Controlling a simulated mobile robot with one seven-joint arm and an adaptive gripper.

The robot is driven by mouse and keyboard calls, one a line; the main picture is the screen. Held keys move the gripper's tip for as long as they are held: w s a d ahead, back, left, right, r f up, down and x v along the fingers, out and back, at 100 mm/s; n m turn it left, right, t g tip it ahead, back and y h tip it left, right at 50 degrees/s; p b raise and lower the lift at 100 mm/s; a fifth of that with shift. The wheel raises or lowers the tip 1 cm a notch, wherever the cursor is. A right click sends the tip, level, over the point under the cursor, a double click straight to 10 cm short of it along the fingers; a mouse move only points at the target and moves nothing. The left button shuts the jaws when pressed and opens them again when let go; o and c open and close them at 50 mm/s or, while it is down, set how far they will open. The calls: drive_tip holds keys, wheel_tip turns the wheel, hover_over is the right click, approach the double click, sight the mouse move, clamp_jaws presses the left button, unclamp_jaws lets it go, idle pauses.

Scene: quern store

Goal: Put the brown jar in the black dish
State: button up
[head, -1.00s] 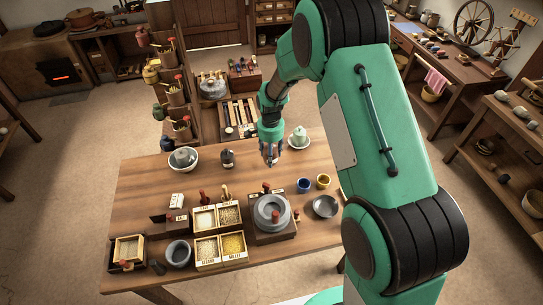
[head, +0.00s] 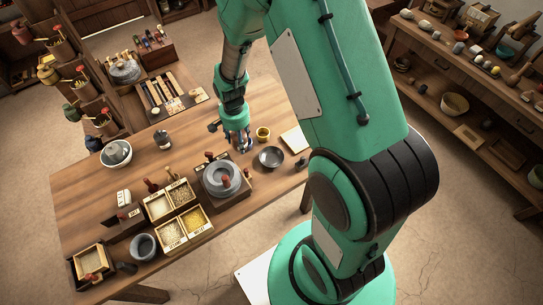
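I cannot pick out a brown jar on the table for sure. A brown jar-like vessel (head: 47,74) sits on the shelf unit at the far left. The dark round dish (head: 271,157), dark grey to black, lies near the table's right end and looks empty. My gripper (head: 243,147) points down just left of this dish, between it and the stone quern. A bit of blue shows at its fingertips, where the blue cup stood; the fingers largely hide it. Whether they are open or closed on it is too small to tell.
The quern (head: 222,179), grain boxes (head: 171,233) and a grey bowl (head: 143,246) crowd the front. A pale board (head: 295,140) lies at the right. The table's left part (head: 80,195) is bare.

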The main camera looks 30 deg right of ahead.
drive_tip(key=s+d, duration=0.2)
drive_tip(key=s, duration=1)
drive_tip(key=s+d, duration=0.1)
drive_tip(key=s, duration=1.2)
drive_tip(key=shift+s+d+f+p, duration=0.25)
drive_tip(key=shift+d+f+p, duration=0.05)
drive_tip(key=shift+d+f, duration=0.1)
drive_tip(key=b, duration=0.2)
hover_over(269, 166)
drive_tip(key=shift+s+f, duration=0.15)
drive_tip(key=shift+f, duration=0.5)
drive_tip(key=shift+f, duration=0.1)
drive_tip(key=shift+f+b, duration=0.7)
drive_tip(key=shift+f, duration=1)
drive_tip(key=shift+f+b, duration=0.3)
drive_tip(key=shift+f, duration=0.3)
